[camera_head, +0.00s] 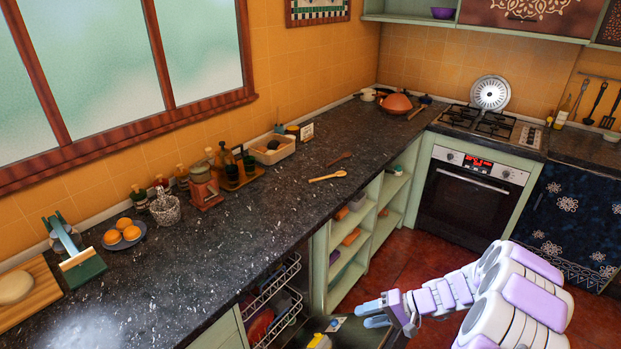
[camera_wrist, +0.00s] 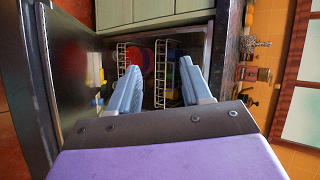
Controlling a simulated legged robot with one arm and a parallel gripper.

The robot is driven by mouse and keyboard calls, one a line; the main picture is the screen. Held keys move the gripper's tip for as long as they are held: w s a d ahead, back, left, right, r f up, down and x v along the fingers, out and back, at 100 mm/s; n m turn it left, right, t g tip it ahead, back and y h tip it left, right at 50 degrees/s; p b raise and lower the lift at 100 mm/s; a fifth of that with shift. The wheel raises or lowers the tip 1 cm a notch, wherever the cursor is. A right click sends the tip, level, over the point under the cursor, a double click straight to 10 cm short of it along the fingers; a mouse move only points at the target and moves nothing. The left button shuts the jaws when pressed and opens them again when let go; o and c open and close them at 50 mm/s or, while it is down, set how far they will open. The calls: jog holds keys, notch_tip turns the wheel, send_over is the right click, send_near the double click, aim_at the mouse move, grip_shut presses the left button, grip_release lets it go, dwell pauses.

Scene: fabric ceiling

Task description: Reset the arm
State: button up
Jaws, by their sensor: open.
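My gripper (camera_head: 372,313) is at the lower middle of the head view, beside the open dishwasher under the counter. In the wrist view, my gripper (camera_wrist: 160,82) is open, with its two blue-grey fingers apart and nothing between them. The fingers point toward the dishwasher racks (camera_wrist: 166,70), which lie beyond them. The racks (camera_head: 272,287) also show in the head view, partly pulled out below the counter edge. My purple and white arm reaches in from the lower right.
The dark speckled counter (camera_head: 235,235) holds oranges on a plate (camera_head: 122,234), bottles, a wooden spoon (camera_head: 327,176) and a cutting board (camera_head: 28,290). The open dishwasher door (camera_head: 350,332) lies low near my gripper. Open shelves (camera_head: 357,240) and an oven (camera_head: 470,190) stand farther back. Red floor shows between.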

jog(key=s+a+r+n+g+h, duration=0.2)
jog(key=s+a+r, duration=0.2)
jog(key=s+r, duration=0.45)
jog(key=s+a+r+n+g+h, duration=0.1)
jog(key=s+a+r+g+h, duration=0.15)
jog(key=s+a+r, duration=0.4)
jog(key=s+d+r+h, duration=0.3)
jog(key=s+d+r, duration=0.1)
jog(key=s, duration=0.6)
jog(key=s+d+r+t+h, duration=0.1)
jog(key=s+d+r+h, duration=0.3)
jog(key=s, duration=0.6)
jog(key=shift+r+m, duration=0.3)
jog(key=shift+r, duration=0.2)
jog(key=shift+w+d+t, duration=0.1)
jog(key=shift+t, duration=0.15)
jog(key=shift+c, duration=0.6)
